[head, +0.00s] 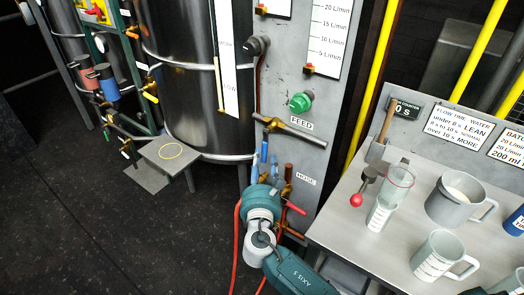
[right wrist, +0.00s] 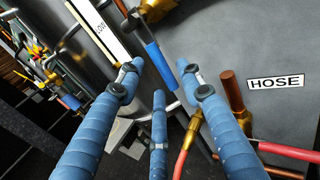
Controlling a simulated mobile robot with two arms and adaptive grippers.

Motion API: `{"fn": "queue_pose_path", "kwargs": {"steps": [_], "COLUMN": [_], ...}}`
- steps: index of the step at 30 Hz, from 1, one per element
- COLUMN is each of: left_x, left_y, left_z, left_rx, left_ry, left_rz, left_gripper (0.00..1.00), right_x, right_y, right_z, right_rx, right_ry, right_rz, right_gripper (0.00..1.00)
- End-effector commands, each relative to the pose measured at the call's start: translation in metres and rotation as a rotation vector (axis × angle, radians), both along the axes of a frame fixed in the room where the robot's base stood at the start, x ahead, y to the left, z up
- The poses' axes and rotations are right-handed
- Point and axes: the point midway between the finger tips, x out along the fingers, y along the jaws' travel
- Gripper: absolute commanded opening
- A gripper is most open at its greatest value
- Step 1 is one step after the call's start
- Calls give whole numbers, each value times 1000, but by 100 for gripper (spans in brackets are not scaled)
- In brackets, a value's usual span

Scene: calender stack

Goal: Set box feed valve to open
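The feed valve is a brass fitting (head: 271,123) by the FEED label (head: 302,124) on the grey panel. Its blue lever (head: 264,148) hangs down, roughly along the panel. In the right wrist view the blue lever (right wrist: 160,62) hangs below the brass body (right wrist: 157,8), tilted in the picture. My right gripper (head: 264,166) is just below the lever. Its blue fingers (right wrist: 160,80) are spread apart, with the lever's end showing between or just beyond their tips. I cannot tell whether they touch it. My left gripper is not in view.
A red-handled valve (head: 295,208) sits below the HOSE label (head: 306,181), close to my right gripper. A green knob (head: 301,102) is above. A steel tank (head: 190,100) stands left. The bench (head: 345,225) at right holds jugs and a cylinder.

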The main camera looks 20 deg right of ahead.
Motion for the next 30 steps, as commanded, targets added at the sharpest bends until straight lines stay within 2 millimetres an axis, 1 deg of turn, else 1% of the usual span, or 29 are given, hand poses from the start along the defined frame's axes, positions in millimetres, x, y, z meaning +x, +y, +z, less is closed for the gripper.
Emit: {"fn": "queue_pose_path", "kwargs": {"steps": [1, 3, 6, 9, 13, 19, 20, 21, 23, 24, 25, 30], "left_x": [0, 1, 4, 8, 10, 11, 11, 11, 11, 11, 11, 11], "left_y": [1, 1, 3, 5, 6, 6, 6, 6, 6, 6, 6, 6], "left_z": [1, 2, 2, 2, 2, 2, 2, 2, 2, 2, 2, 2], "left_rx": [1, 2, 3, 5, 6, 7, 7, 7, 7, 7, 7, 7], "left_ry": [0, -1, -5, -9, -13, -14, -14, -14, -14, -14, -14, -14], "left_rz": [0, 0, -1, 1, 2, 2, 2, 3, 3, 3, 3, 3], "left_gripper": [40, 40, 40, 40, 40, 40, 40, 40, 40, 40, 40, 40], "right_x": [10, 21, 33, 40, 44, 44, 44, 44, 44, 44, 44, 44], "right_y": [-3, -7, -11, -13, -14, -14, -14, -14, -14, -14, -14, -14], "right_z": [1, 1, 0, 0, -1, -1, -1, -1, -1, -1, -1, -1], "right_rx": [-2, -1, -1, 0, 2, 2, 2, 2, 2, 2, 2, 2], "right_ry": [0, -1, 0, 1, 2, 2, 2, 2, 2, 2, 2, 2], "right_rz": [0, 0, 0, 1, 1, 1, 1, 1, 1, 1, 1, 1], "right_gripper": [37, 37, 37, 37, 37, 37, 35, 27, 15, 7, 1, 0]}}
